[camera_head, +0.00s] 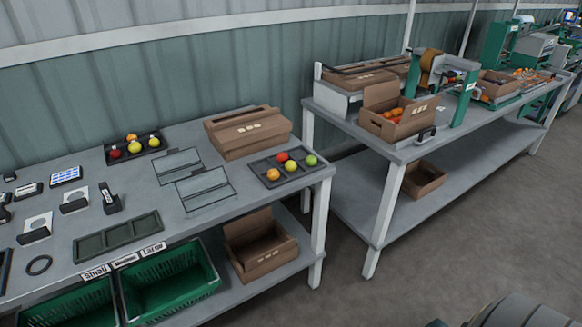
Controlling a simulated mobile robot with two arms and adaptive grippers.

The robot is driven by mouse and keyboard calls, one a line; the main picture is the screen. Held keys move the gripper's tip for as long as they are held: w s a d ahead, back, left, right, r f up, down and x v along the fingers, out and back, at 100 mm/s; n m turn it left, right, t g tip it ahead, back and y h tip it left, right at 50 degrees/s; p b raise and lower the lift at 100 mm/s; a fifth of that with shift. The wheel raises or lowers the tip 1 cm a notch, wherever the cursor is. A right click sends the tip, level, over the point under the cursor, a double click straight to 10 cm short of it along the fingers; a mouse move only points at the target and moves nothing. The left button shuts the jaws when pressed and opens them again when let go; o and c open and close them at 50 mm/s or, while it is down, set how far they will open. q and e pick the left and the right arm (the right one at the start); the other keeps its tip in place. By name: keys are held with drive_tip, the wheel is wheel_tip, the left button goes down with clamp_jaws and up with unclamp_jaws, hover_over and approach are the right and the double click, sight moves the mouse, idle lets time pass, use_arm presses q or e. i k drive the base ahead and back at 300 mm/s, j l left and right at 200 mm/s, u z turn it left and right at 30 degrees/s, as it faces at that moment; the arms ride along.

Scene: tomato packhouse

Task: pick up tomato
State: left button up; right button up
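Several loose tomatoes lie in two dark trays on the near table. The right dark tray (296,178) holds a red tomato (282,157), a green tomato (311,160), an orange tomato (290,166) and a yellow-orange tomato (272,174). The left dark tray (128,159) holds a red tomato (115,153), a yellow tomato (154,142), an orange tomato (131,137) and a yellowish one (135,147). An open cardboard box (398,130) on the far table holds several orange-red tomatoes (396,114). Neither gripper shows in this view.
A closed cardboard box (247,133) stands behind the right tray. Small devices and empty flat trays (118,236) cover the near table's left part. Green crates (168,283) sit below its front edge, and an open box (262,254) on its lower shelf.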

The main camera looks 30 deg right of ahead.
sight(282, 158)
drive_tip(key=i+j+u, duration=0.5)
drive_tip(key=i, duration=0.4)
drive_tip(key=z, duration=2.05)
